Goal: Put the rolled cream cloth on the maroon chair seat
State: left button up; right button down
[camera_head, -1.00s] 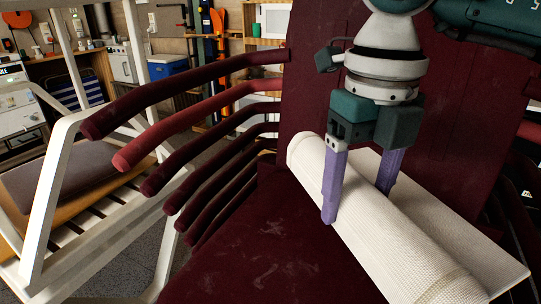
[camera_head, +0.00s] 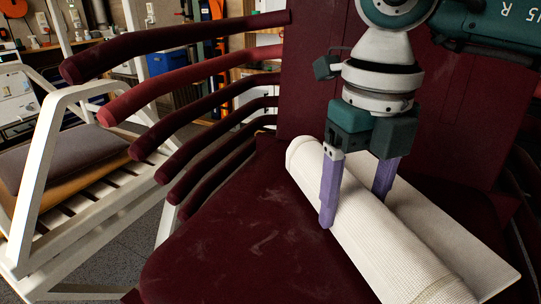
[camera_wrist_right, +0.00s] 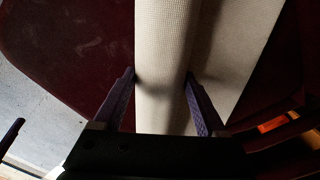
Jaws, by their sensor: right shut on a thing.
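The rolled cream cloth (camera_head: 400,255) lies diagonally over the maroon chair seat (camera_head: 235,235) in the head view, with a flat flap (camera_head: 455,235) spreading from its right side. My right gripper (camera_head: 356,208) straddles the roll, shut on it, with one purple finger on each side. The wrist view shows the roll (camera_wrist_right: 164,60) between the two fingers (camera_wrist_right: 158,100), with the maroon seat (camera_wrist_right: 80,50) behind it. I cannot tell whether the cloth's underside touches the seat.
The maroon backrest (camera_head: 320,95) rises behind the cloth. Several curved maroon armrest bars (camera_head: 185,88) stick out at the left. A white slatted chair with a grey cushion (camera_head: 70,155) stands further left. The seat's front left area is bare.

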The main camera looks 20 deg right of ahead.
jog(key=shift+f, duration=0.45)
dwell(0.3)
grip_release()
notch_tip(320, 180, up, 10)
jog(key=shift+f+p, duration=0.1)
jog(key=shift+p, duration=0.55)
